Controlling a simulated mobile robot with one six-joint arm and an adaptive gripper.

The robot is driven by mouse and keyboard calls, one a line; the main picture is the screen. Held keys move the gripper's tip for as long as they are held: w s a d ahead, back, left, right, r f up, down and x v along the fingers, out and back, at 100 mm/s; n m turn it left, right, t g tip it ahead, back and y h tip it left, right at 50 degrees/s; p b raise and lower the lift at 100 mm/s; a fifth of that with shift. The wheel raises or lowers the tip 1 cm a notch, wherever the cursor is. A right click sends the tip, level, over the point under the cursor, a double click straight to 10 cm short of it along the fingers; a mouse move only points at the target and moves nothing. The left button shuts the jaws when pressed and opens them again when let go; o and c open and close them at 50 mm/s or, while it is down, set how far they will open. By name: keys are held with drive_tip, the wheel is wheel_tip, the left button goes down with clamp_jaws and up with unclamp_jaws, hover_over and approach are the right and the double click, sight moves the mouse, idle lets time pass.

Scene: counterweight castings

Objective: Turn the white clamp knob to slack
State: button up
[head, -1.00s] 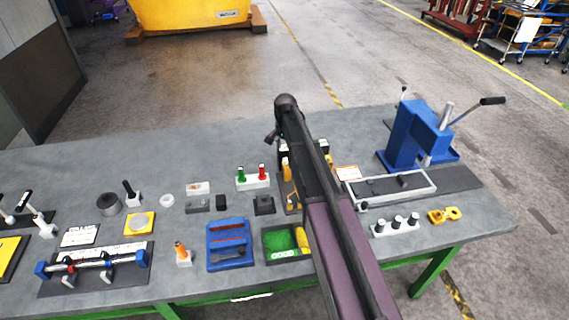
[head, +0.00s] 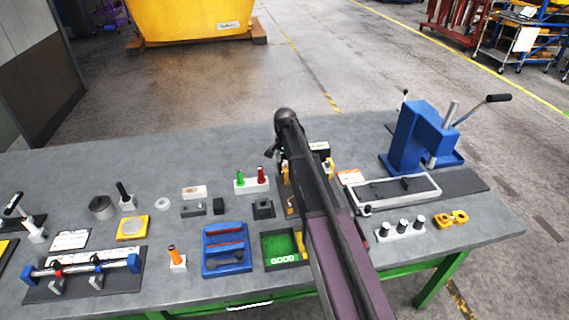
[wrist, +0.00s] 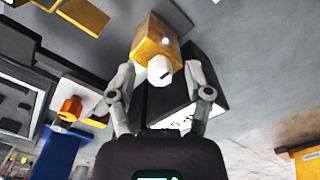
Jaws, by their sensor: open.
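The white clamp knob (wrist: 160,70) shows in the wrist view, on the front of a yellow-orange block (wrist: 154,45) beside a dark plate. My gripper (wrist: 160,76) is open, with one finger on each side of the knob. I see gaps between the fingers and the knob, so it is not gripped. In the head view my arm hides the gripper and the knob; only yellow clamp parts (head: 331,165) show beside the arm.
In the wrist view an orange knob (wrist: 70,107) sits on a pale block at left. On the grey bench, a blue press (head: 415,135) stands right, a blue rack (head: 227,262) and green-lined tray (head: 281,247) left of my arm.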

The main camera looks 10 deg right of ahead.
clamp_jaws()
drive_tip(key=shift+a, duration=0.1)
